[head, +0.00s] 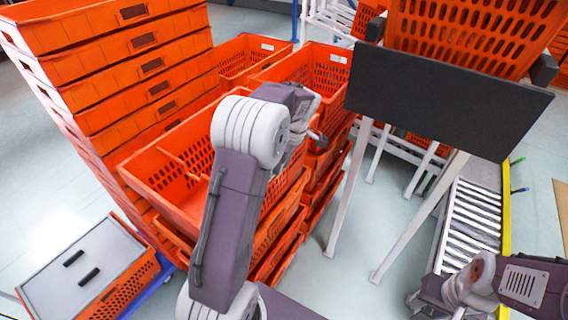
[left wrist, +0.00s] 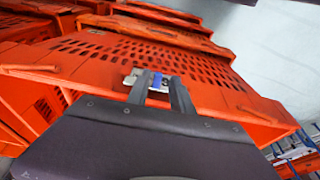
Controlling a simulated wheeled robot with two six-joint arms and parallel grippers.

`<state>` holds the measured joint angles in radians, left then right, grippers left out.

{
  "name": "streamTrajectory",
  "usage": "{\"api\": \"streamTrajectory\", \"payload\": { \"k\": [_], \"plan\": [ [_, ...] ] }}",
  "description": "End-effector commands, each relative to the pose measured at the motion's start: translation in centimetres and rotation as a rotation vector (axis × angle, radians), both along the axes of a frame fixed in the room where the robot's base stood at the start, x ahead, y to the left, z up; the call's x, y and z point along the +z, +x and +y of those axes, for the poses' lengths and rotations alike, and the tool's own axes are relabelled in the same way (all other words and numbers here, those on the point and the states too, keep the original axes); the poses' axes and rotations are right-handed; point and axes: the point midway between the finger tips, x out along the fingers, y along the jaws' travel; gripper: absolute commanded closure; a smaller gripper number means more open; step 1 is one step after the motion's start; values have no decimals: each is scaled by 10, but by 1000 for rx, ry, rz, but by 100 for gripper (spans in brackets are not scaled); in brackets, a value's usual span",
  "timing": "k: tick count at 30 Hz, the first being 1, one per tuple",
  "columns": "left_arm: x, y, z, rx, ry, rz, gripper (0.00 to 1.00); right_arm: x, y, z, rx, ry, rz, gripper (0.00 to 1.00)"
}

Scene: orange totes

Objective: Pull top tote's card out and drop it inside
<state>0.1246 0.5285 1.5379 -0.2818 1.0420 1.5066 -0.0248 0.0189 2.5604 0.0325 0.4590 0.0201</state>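The top tote (head: 165,185) is orange and open, on a stack at centre in the head view; my left arm covers its right part. In the left wrist view its slotted wall (left wrist: 85,62) crosses the picture. A small white and blue card (left wrist: 150,78) is at that wall. My left gripper (left wrist: 158,84) has its two fingers apart, one on each side of the card; I cannot tell whether they touch it. In the head view the left gripper (head: 317,137) is small beside the tote's right side. My right arm is at lower right; its fingers are unclear.
A tall stack of orange totes (head: 110,75) stands at left. A grey-lidded tote (head: 85,265) is on the floor at lower left. A dark panel (head: 445,100) on white legs stands right of my left arm. A roller conveyor (head: 470,220) is at right.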

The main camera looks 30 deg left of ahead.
Motion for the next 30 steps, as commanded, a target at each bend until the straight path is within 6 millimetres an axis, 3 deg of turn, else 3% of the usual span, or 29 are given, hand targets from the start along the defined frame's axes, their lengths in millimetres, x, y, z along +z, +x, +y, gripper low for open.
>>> {"api": "streamTrajectory", "payload": {
  "k": [8,11,19,30],
  "plan": [
    [-2,0,1,0,0,0,73,-1,0,0,0,0,-1,64],
    [-2,0,1,0,0,0,100,-1,0,0,0,0,-1,64],
    [1,0,1,0,0,0,100,1,0,0,0,0,0,64],
    [24,0,-2,0,0,0,100,20,0,0,0,0,-1,64]
  ]
}}
